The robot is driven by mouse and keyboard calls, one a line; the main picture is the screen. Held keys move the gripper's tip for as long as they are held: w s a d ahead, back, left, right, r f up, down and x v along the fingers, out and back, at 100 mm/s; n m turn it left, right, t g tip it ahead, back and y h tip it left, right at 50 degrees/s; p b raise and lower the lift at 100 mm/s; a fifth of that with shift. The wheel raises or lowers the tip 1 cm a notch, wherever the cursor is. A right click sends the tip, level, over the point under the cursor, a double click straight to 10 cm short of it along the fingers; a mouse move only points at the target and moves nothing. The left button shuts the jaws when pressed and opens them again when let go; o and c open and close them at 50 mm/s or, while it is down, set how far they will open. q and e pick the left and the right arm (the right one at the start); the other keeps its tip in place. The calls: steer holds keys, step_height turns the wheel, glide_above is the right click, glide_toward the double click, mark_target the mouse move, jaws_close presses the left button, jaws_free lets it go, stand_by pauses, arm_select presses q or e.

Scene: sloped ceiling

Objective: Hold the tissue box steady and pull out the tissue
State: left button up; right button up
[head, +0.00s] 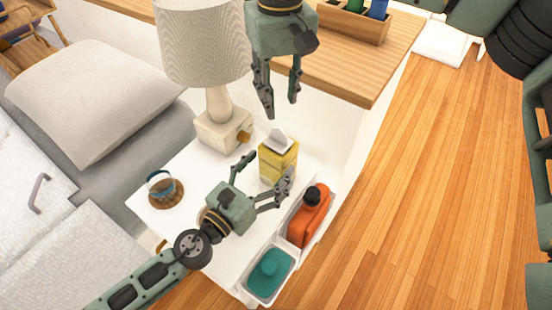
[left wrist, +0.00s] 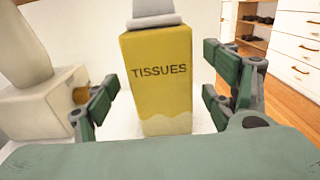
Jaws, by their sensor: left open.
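The yellow tissue box (head: 277,163) stands upright on the white bedside table (head: 190,165). A white tissue (head: 279,141) sticks out of its top. In the left wrist view the box (left wrist: 157,85) faces me with the word TISSUES, and the lower part of the tissue (left wrist: 153,12) shows. My left gripper (head: 271,170) is open, with one finger on each side of the box and gaps between fingers and box. My right gripper (head: 281,108) is above the tissue, pointing down, its fingers apart with nothing between them.
A lamp (head: 222,130) stands close to the box's left. A glass on a brown coaster (head: 165,191) is farther left. An orange bottle (head: 309,215) and a tray with a teal item (head: 269,274) are at the right front. A wooden shelf (head: 340,75) is behind.

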arm_select(q)
steer(key=shift+x, duration=2.05)
steer(key=c, duration=1.4)
steer(key=shift+o, duration=0.2)
